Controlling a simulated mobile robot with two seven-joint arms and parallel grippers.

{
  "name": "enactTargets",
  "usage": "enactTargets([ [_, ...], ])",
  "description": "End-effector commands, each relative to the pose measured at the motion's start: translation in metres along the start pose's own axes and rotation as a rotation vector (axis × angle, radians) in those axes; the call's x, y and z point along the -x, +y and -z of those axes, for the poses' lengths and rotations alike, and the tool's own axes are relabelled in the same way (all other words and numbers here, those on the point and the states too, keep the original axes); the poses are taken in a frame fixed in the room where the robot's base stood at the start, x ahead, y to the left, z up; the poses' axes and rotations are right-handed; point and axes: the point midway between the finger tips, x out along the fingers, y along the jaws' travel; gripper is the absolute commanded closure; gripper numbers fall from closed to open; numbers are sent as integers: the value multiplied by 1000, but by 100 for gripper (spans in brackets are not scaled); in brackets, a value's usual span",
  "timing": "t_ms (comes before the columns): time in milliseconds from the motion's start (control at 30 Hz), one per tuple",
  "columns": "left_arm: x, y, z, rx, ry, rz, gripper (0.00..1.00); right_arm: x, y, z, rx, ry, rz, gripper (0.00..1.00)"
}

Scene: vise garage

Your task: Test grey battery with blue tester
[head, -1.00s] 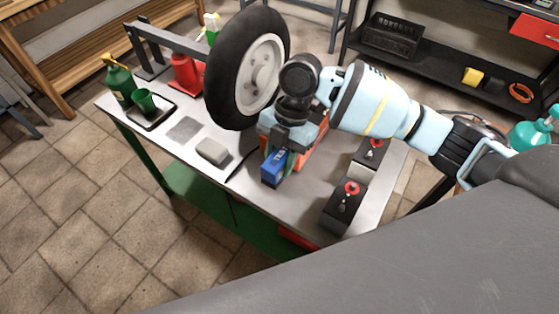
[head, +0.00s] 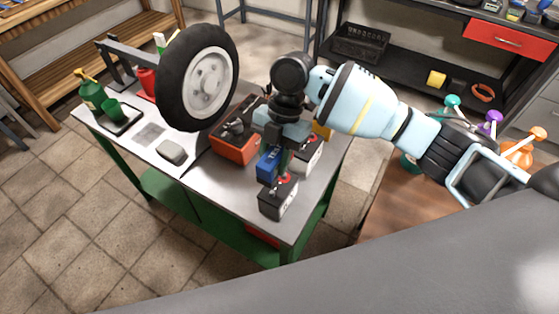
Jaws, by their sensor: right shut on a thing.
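My right gripper (head: 280,143) points down over the table and is shut on the blue tester (head: 268,164), a small blue box with white lettering. The tester is held close to two batteries on the table's right side. The front battery (head: 278,202) has a dark top with a red terminal, and its side looks grey. The rear battery (head: 309,150) has a pale side and is partly hidden by my gripper. I cannot tell whether the tester touches either battery. My left gripper is out of view.
An orange battery-like box (head: 233,148) with a dark top stands left of the tester. A wheel (head: 200,78) stands behind it. The table's front edge is clear.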

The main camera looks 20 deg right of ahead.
Motion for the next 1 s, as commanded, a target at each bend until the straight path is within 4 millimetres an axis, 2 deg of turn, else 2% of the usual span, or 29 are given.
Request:
enactTargets([
  [167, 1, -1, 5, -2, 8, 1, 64, 4, 2, 3, 7, -1, 1, 93],
  [533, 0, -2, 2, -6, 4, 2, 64, -1, 2, 1, 6, 1, 3, 93],
  [1000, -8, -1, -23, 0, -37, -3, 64, -33, 1, -12, 6, 2, 5, 93],
])
